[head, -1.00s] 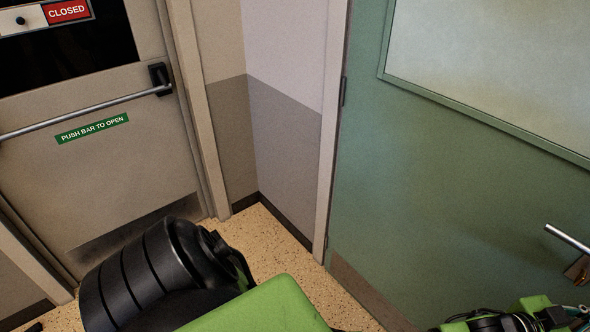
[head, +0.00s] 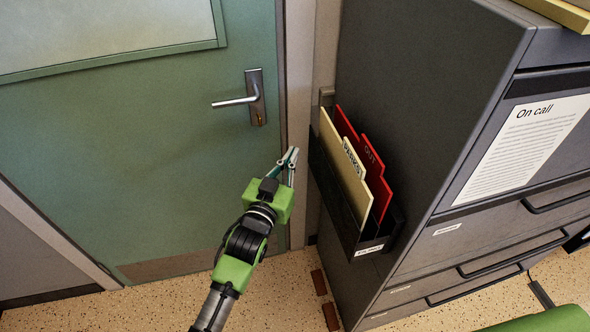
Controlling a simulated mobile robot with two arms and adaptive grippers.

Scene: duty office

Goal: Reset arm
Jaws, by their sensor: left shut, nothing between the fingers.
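My left gripper (head: 291,160) shows in the middle of the head view, at the end of my green and black left arm. Its fingers are together with nothing between them. It is in front of the right edge of the green door (head: 150,130), below and to the right of the silver lever handle (head: 236,101), and appears apart from it. The black file holder (head: 335,190) is just to its right. My right gripper is not in view; only a green part of my body shows at the bottom right.
A dark grey filing cabinet (head: 430,110) with drawers and an "On call" sheet (head: 522,148) stands at the right. The file holder on its side carries cream (head: 338,150) and red (head: 376,165) folders. Speckled floor (head: 140,308) is open at the lower left.

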